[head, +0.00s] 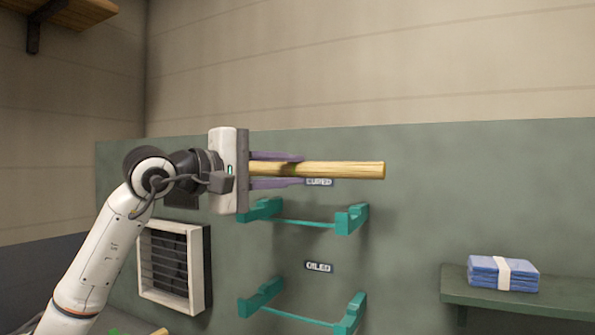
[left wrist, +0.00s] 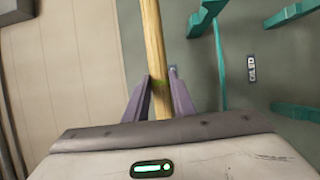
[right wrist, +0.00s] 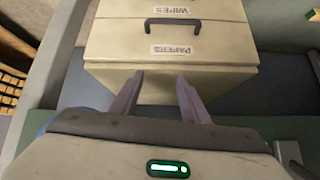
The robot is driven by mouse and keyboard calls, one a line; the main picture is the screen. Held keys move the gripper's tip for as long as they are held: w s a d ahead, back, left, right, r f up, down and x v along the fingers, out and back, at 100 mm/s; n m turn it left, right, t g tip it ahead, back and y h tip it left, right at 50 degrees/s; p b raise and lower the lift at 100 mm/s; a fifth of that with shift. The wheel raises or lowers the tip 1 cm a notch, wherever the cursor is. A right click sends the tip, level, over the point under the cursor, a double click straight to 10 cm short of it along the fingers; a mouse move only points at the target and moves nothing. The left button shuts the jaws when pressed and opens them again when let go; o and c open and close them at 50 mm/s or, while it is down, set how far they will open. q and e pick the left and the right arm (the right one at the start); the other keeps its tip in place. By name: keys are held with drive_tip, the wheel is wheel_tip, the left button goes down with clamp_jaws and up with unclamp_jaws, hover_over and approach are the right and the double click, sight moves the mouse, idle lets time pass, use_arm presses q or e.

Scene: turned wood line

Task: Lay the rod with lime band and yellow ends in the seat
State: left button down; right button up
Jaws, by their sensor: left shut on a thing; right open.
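My left gripper (head: 303,170) is shut on a pale wooden rod (head: 350,170), held roughly level above the upper teal seat (head: 352,219). The rod looks apart from the brackets. A lower teal seat (head: 350,313) is on the same panel, near a label reading OILED (head: 318,267). The upper label (head: 319,182) is partly hidden by the rod. My right gripper (right wrist: 160,95) is open and empty, before a drawer cabinet.
The green wall panel (head: 430,190) carries the seats. A shelf (head: 520,299) at right holds folded blue cloths (head: 490,272). A white-framed vent (head: 200,270) is below my left arm. The cabinet's drawers (right wrist: 175,45) are labelled WIPES and PAPERS.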

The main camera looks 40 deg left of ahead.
use_arm(q)
drive_tip(key=shift+f+b, duration=0.3)
drive_tip(key=shift+f, duration=0.2)
wheel_tip(320, 180, down, 5)
drive_tip(key=b, duration=0.4)
drive_tip(key=shift+w, duration=0.1)
drive_tip(key=c, duration=1.4)
unclamp_jaws()
drive_tip(key=s+b, duration=0.5)
drive_tip(key=s, duration=0.5)
drive_tip(key=shift+s+a+b, duration=0.15)
drive_tip(key=shift+a+b, duration=0.25)
drive_tip(key=shift+a, duration=0.05)
use_arm(e)
wheel_tip(320, 180, down, 8)
drive_tip(key=w+a, duration=0.1)
drive_tip(key=a, duration=0.1)
drive_tip(key=shift+r, duration=0.25)
use_arm(q)
drive_tip(key=shift+r, duration=0.1)
